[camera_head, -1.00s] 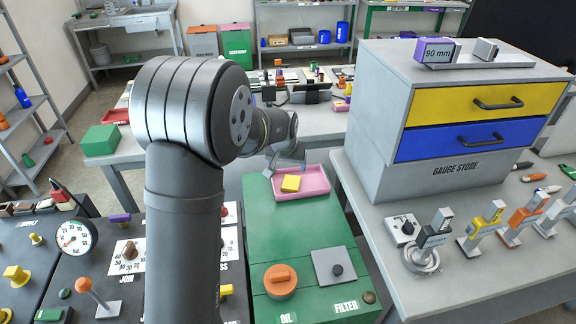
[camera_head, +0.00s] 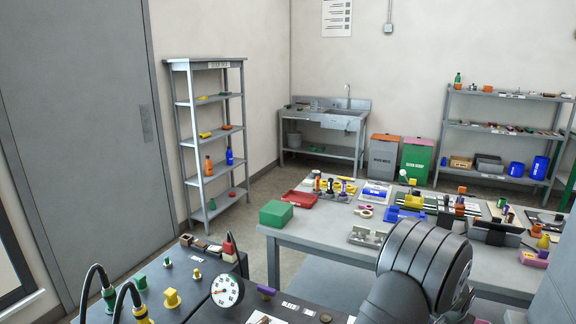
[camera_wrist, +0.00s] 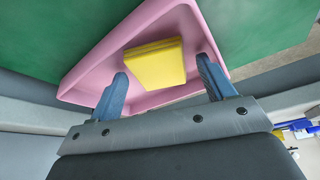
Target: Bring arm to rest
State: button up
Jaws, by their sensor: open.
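My gripper (camera_wrist: 165,92) is open in the wrist view, its two blue-grey fingers spread apart with nothing between their tips. Beyond the fingers is a pink tray (camera_wrist: 92,82) with a yellow block (camera_wrist: 155,64) lying in it. The tray rests on a green surface (camera_wrist: 60,32). I cannot tell how far the fingers are above the tray. In the head view my dark arm (camera_head: 425,262) shows at the lower right, and my gripper is out of that picture.
A grey work table (camera_head: 325,238) stands behind my arm, with a green box (camera_head: 276,213), a red tray (camera_head: 298,199) and many small parts. A dark cart top with a gauge (camera_head: 227,290) is at the bottom. A shelf rack (camera_head: 190,135) stands at the left wall.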

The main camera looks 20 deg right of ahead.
jog(key=shift+r, duration=1.6)
